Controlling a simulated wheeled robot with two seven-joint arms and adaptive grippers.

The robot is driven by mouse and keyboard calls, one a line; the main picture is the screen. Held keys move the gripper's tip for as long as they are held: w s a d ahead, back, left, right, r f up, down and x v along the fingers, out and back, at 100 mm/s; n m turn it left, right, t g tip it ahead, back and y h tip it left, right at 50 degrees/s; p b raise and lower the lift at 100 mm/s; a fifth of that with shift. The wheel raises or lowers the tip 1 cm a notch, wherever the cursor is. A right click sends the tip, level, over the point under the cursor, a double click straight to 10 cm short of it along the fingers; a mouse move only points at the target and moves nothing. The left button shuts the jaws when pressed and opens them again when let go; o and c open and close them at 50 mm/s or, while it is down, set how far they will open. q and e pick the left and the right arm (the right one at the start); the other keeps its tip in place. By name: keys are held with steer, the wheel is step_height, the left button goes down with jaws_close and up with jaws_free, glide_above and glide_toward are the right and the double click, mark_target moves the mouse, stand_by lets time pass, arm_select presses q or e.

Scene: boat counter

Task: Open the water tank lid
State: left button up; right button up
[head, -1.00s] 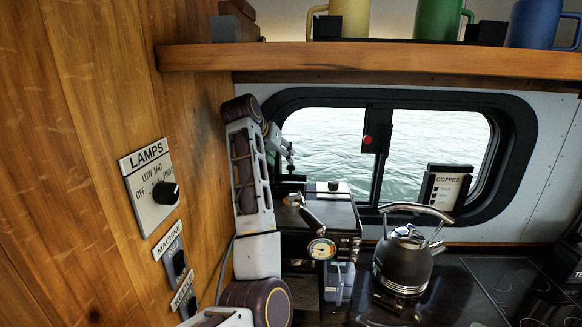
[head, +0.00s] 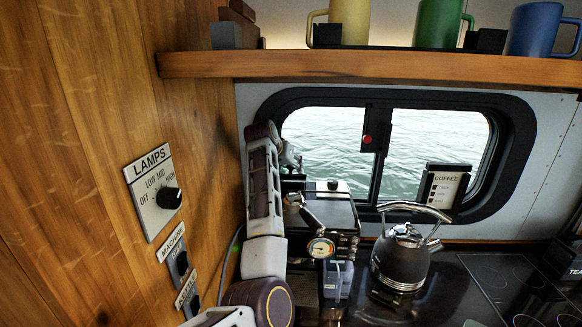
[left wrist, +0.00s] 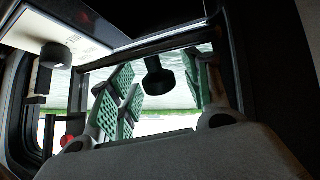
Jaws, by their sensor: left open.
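The espresso machine (head: 325,212) stands on the counter under the window. My left gripper (head: 295,165) reaches over the back left part of its top. In the left wrist view, the green-padded fingers of my left gripper (left wrist: 160,90) are open. A black knob (left wrist: 158,77) shows between them, apparently the handle of the water tank lid. I cannot tell whether the pads touch the knob. The lid looks shut. In the head view, the lid area is mostly hidden behind my arm and gripper. My right gripper is out of view.
A kettle (head: 402,262) stands right of the machine, with a hob (head: 510,285) beyond it. A wooden shelf (head: 370,64) with mugs runs above. The wooden wall (head: 90,150) with switches is close to my left arm.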

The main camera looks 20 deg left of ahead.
arm_select(q)
jaws_close()
stand_by(0.3)
steer(key=shift+w+g, duration=0.25)
steer(key=shift+g, duration=0.05)
steer(key=shift+w+a+r+g, duration=0.1)
steer(key=shift+w+r+g, duration=0.1)
steer(key=shift+g, duration=0.3)
steer(key=shift+w+a+n+g+h, duration=0.15)
steer(key=shift+w+n+g+h, duration=0.2)
steer(key=shift+w+g, duration=0.7)
steer(key=shift+s+r+g, duration=0.1)
steer(key=shift+s+g, duration=0.15)
jaws_free()
